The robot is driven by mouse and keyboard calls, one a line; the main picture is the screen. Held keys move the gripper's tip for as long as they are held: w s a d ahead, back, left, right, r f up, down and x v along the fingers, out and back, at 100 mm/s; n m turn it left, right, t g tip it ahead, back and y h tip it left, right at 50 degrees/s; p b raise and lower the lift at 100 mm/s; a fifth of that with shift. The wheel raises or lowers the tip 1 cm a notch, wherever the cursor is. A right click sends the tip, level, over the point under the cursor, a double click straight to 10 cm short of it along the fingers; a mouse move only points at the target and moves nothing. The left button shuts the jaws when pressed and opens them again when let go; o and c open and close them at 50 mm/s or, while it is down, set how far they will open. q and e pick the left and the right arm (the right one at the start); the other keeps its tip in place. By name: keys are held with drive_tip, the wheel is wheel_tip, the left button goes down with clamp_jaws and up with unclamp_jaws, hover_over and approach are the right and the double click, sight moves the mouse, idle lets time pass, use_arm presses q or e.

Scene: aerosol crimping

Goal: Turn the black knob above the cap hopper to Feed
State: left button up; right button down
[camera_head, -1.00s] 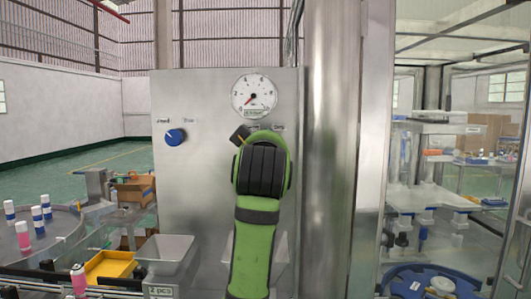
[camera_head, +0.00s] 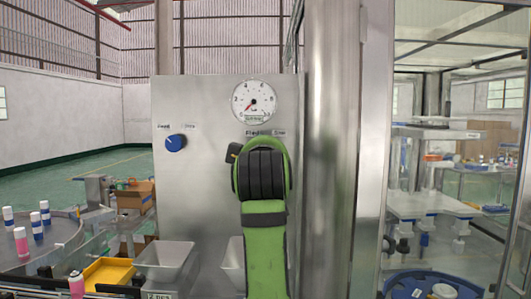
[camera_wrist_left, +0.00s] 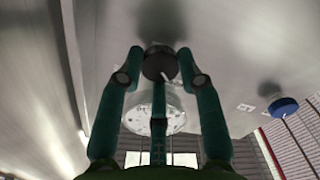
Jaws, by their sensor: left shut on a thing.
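The black knob (camera_wrist_left: 157,62) is on the steel panel (camera_head: 205,190). In the left wrist view it sits between the tips of my left gripper (camera_wrist_left: 160,66), which is shut on its sides. A pale pointer mark shows on the knob's edge nearest the gauge. In the head view my green and black left arm hides the knob and most of the gripper. Small labels (camera_head: 265,133) show above the arm, too blurred to read surely. The cap hopper (camera_head: 233,262) is partly hidden behind the arm. My right gripper is not in view.
A pressure gauge (camera_head: 254,101) is above the arm. A blue knob (camera_head: 176,142) is to its left, and also shows in the wrist view (camera_wrist_left: 283,107). Another hopper (camera_head: 167,262) and a yellow tray (camera_head: 108,272) are lower left. A steel post (camera_head: 333,150) stands close on the right.

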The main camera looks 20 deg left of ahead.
use_arm(q)
drive_tip(key=o, duration=1.1)
drive_tip(key=shift+c, duration=0.2)
drive_tip(key=shift+o, duration=0.4)
drive_tip(key=shift+w, duration=0.1)
drive_tip(key=v, duration=1.2)
